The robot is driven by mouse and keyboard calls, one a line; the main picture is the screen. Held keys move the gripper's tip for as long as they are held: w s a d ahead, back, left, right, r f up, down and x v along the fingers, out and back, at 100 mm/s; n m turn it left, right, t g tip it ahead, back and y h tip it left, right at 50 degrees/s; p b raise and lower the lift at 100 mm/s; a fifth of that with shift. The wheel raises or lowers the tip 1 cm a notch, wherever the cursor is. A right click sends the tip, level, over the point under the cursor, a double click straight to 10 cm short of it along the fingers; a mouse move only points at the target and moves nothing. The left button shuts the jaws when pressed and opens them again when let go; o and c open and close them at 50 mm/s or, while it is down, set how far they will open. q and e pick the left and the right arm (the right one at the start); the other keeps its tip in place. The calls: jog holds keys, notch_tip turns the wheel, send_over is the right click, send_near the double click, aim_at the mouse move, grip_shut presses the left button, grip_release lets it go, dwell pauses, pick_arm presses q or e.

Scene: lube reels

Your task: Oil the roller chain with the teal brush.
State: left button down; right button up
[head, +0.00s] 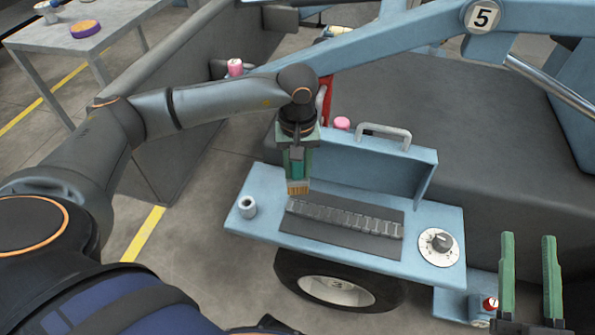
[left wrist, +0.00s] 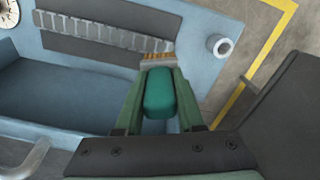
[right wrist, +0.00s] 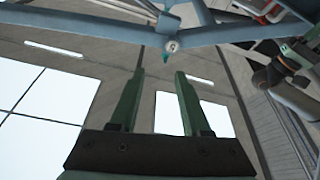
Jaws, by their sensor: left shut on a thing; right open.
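My left gripper (head: 298,158) is shut on the teal brush (left wrist: 160,93) and points down over the blue shelf. The brush's tan bristles (head: 298,187) are at the left end of the grey roller chain (head: 345,218). In the left wrist view the bristles (left wrist: 158,60) are at the end of the chain (left wrist: 105,33); I cannot tell whether they touch it. The chain lies straight on a dark strip. My right gripper (head: 527,275) is open and empty at the lower right, its fingers pointing up; they also show in the right wrist view (right wrist: 158,100).
The blue shelf (head: 262,222) carries a metal cup (head: 248,207) at left and a dial (head: 438,246) at right. A blue raised panel with a handle (head: 384,132) stands behind the chain. A blue beam (head: 400,42) crosses above. A table (head: 60,38) stands at the far left.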

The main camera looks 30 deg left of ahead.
aim_at(298, 187)
pick_arm(q)
jog(key=shift+f+b, duration=0.35)
jog(key=shift+f, duration=0.25)
jog(key=shift+f+b, duration=0.45)
jog(key=shift+f, duration=0.25)
jog(key=shift+f+b, duration=0.45)
jog(key=shift+f, duration=0.15)
jog(key=shift+f+b, duration=0.4)
jog(key=shift+f, duration=0.55)
pick_arm(e)
jog(key=s+a+r+n+t+y, duration=0.1)
jog(key=s+r+n+y, duration=0.5)
jog(key=r+y, duration=0.2)
jog(key=shift+a+r+t, duration=0.15)
jog(key=shift+r+t, duration=0.15)
jog(key=shift+t, duration=0.1)
jog(key=shift+s, duration=0.15)
pick_arm(q)
jog(key=shift+f+b, duration=0.65)
jog(key=shift+b, duration=0.15)
pick_arm(e)
jog(key=shift+f, duration=0.65)
